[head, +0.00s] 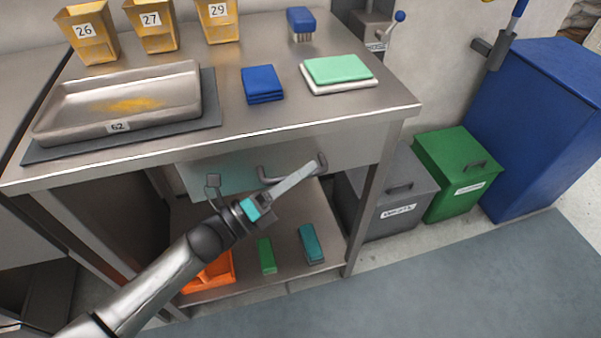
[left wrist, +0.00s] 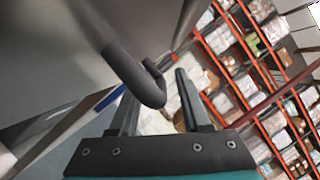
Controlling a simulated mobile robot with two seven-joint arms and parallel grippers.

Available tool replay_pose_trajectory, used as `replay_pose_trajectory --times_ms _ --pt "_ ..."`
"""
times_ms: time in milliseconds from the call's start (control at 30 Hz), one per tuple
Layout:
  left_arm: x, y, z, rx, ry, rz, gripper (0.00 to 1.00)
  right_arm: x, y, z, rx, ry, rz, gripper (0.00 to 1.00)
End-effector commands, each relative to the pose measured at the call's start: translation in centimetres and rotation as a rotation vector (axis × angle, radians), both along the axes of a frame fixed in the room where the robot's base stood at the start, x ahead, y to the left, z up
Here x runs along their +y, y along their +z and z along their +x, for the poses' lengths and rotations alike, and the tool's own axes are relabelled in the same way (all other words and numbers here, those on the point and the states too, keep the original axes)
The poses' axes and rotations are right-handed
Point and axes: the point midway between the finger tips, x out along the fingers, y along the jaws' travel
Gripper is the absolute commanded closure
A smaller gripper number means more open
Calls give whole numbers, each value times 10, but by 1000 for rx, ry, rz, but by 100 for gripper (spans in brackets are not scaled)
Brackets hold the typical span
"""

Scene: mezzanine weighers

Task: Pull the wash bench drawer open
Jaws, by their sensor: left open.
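The wash bench (head: 240,128) is a steel table with a drawer (head: 345,150) under its top. The drawer front looks flush under the top, with no visible gap. Its grey bar handle (head: 266,175) is partly hidden behind my left gripper (head: 308,171) in the head view. My left gripper is open at the handle. In the left wrist view, the dark bent handle (left wrist: 130,75) reaches between the two spread fingers of the left gripper (left wrist: 156,92). I cannot tell whether either finger touches it. My right gripper is in neither view.
On the bench top are a steel tray (head: 180,110), blue cloths (head: 262,84), a green-topped pad (head: 338,70), a brush (head: 300,20) and yellow numbered bins. The lower shelf holds several items. Grey (head: 400,210) and green (head: 460,170) boxes stand right of the bench. Floor in front is clear.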

Motion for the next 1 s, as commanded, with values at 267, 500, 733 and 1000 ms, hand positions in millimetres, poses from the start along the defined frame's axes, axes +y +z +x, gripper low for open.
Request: replay_pose_trajectory --times_ms 267,500,733,1000 --pt "0 0 0 -1 -1 -1 78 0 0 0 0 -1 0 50" --pt "0 0 0 -1 -1 -1 100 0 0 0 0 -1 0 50" --pt "0 0 0 -1 -1 -1 100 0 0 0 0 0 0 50" --pt "0 0 0 -1 -1 -1 100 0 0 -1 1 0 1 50"
